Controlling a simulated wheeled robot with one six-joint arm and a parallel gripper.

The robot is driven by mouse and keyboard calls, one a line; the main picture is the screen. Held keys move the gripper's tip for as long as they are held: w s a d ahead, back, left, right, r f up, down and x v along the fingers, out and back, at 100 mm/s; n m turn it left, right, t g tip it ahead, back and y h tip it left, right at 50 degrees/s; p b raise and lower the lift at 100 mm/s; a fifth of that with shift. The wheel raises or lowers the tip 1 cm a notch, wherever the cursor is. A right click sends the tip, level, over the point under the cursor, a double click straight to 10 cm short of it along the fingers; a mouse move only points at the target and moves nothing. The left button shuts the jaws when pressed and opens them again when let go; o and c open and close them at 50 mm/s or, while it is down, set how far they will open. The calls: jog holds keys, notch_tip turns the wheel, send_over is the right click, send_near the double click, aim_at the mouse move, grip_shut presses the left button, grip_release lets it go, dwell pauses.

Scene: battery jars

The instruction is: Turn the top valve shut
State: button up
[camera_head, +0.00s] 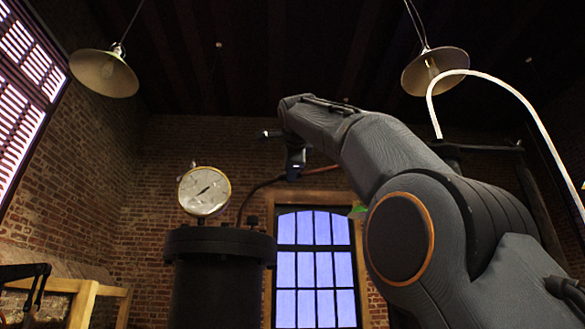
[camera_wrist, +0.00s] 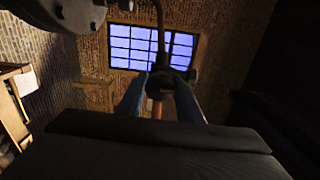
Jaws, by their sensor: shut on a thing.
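The top valve (camera_wrist: 160,88) is a small dark fitting on a thin pipe (camera_wrist: 161,30) in the wrist view. My gripper (camera_wrist: 161,80) has its two blue fingers on either side of the valve, shut on it. In the head view my gripper (camera_head: 296,165) is at the end of my raised arm, beside the thin pipe (camera_head: 262,186) above the dark jar (camera_head: 218,285). The valve is too small and dark there to make out, and its turn position cannot be told.
A round white gauge (camera_head: 204,190) stands on top of the jar. A barred window (camera_head: 315,268) is behind. Two lamps (camera_head: 104,72) (camera_head: 434,70) hang from above, and a pale curved tube (camera_head: 505,86) arches at the right. A wooden frame (camera_head: 82,305) is at lower left.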

jog(key=o, duration=1)
jog(key=shift+o, duration=0.2)
jog(key=s+b, duration=0.4)
jog(key=s, duration=0.3)
jog(key=shift+s, duration=0.4)
jog(key=shift+d, duration=0.15)
